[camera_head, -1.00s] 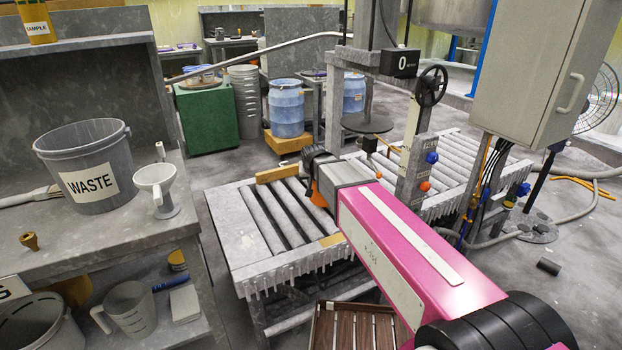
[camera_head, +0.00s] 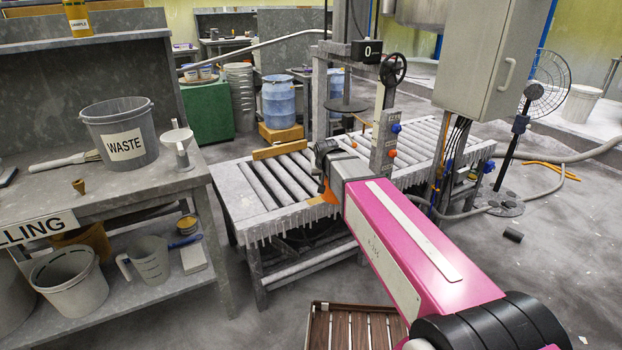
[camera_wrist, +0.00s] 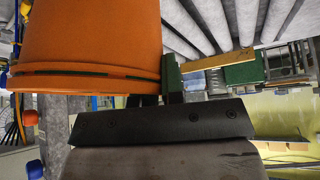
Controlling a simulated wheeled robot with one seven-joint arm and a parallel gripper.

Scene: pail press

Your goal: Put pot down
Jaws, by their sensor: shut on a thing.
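My gripper (camera_wrist: 168,82) is shut on an orange pot (camera_wrist: 85,35) with a dark band near one rim, which fills the upper left of the wrist view. In the head view only an orange sliver of the pot (camera_head: 329,194) shows, mostly hidden by my pink arm. The gripper and pot are at the near edge of the roller conveyor (camera_head: 240,197), in front of the press post. I cannot tell whether the pot touches the conveyor.
A bench (camera_head: 160,185) on the left carries a grey WASTE pail (camera_head: 124,148), a white funnel (camera_head: 177,139) and a brush. A yellow-brown bar (camera_head: 279,150) lies across the rollers. A slatted wooden piece (camera_head: 350,325) is low in front. A grey control cabinet (camera_head: 485,60) hangs at right.

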